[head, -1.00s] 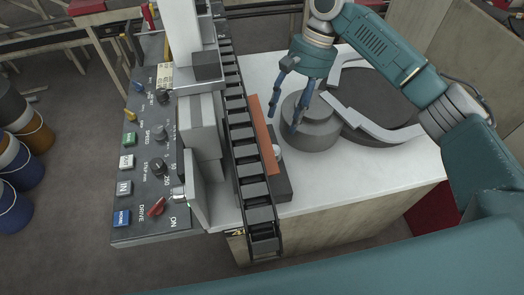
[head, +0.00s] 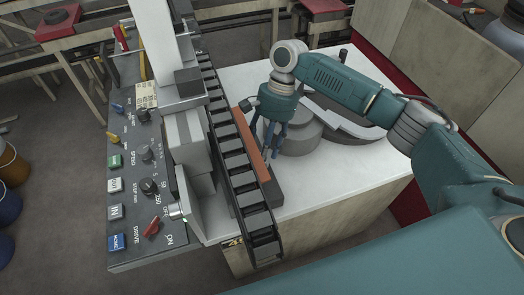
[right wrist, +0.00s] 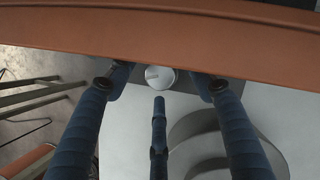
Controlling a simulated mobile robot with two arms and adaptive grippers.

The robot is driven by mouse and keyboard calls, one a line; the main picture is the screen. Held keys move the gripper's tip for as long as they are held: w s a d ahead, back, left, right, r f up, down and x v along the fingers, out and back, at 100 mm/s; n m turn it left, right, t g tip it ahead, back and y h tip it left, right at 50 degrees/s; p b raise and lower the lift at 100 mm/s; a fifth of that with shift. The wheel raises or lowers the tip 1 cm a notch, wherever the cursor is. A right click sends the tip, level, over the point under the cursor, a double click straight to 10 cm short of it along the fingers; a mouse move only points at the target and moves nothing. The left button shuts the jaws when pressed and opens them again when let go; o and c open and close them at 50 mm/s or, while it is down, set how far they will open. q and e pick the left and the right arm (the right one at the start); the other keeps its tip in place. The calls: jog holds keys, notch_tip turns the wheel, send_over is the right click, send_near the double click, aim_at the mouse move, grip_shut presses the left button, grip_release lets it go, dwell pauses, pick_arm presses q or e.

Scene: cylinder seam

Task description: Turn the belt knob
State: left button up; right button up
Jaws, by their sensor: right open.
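The belt knob (right wrist: 159,77) is a small round silver-white knob with a short mark on its face, in the upper middle of the right wrist view. It sits on a dark block (head: 268,192) beside the conveyor's orange side strip (head: 247,138). In the head view my gripper's fingers hide the knob. My right gripper (head: 268,150) is open, its blue fingers pointing down over the block. In the right wrist view two fingertips stand left and right of the knob and the third finger lies below it, apart from it. My left gripper is not in view.
The black conveyor belt (head: 232,160) runs along the strip. A control panel (head: 145,200) with dials, buttons and a red switch (head: 152,228) stands left. Grey round discs (head: 300,138) lie behind the gripper. The white tabletop (head: 335,178) is clear at the front right.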

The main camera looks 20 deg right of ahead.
jog(key=shift+s+a+f, duration=0.1)
jog(key=shift+a+f, duration=0.05)
jog(key=shift+f, duration=0.4)
jog(key=c, duration=1.1)
jog(key=shift+a+r+n+g+p, duration=0.15)
jog(key=shift+r+n+g+p, duration=0.15)
jog(key=shift+n+p, duration=0.55)
jog(key=shift+f+n+h+p, duration=0.1)
jog(key=shift+n+h+p, duration=0.2)
jog(key=shift+n+p, duration=0.25)
jog(key=shift+f, duration=0.15)
